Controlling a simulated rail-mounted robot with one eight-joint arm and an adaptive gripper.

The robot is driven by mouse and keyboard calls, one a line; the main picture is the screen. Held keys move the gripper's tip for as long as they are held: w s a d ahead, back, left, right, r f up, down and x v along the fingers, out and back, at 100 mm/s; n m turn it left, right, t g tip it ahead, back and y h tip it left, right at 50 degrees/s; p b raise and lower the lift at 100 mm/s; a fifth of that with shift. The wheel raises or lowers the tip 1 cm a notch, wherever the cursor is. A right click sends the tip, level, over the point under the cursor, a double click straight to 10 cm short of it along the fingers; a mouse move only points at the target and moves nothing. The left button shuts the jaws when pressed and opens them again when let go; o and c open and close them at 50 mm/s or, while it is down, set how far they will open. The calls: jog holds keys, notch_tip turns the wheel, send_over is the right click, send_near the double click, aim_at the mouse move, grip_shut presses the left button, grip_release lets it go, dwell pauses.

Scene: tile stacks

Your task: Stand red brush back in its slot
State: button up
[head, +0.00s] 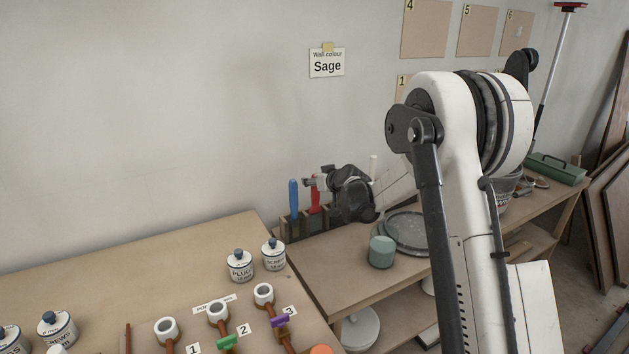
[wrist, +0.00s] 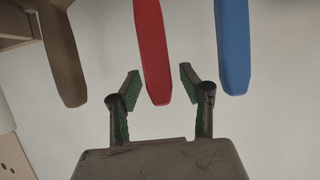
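The red brush (head: 315,198) stands roughly upright beside a blue-handled tool (head: 293,195) at the wooden rack (head: 279,228) on the back bench. In the wrist view its red handle (wrist: 152,50) reaches between the fingertips of my gripper (wrist: 160,82). The fingers are apart, with a gap showing on each side of the handle, wider on the right. In the head view my gripper (head: 312,182) is at the upper part of the red handle. The brush's lower end and its slot are hidden.
The blue handle (wrist: 233,45) hangs close on the right in the wrist view, and a brown handle (wrist: 62,55) is on the left. A green cup (head: 382,252) and round grey tray (head: 412,230) stand on the bench. Jars (head: 240,266) stand on the nearer table.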

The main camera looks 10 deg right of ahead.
jog(key=shift+s, duration=0.1)
jog(key=v, duration=1.1)
jog(key=shift+s, duration=0.4)
jog(key=shift+d+r, duration=0.1)
jog(key=s+a+r+g, duration=0.15)
jog(key=s+r, duration=0.25)
jog(key=s, duration=0.6)
jog(key=s+a+r+g, duration=0.1)
jog(key=s+a+r, duration=0.25)
jog(key=s, duration=0.65)
jog(key=s+d+f+m+g+h, duration=0.1)
jog(key=s+f, duration=0.1)
jog(key=s, duration=1.1)
jog(key=s+d+f+m+g+h, duration=0.1)
jog(key=s+f+m+g+h, duration=0.1)
jog(key=s, duration=1)
jog(key=shift+s+h+p, duration=0.3)
jog(key=shift+s+p, duration=0.1)
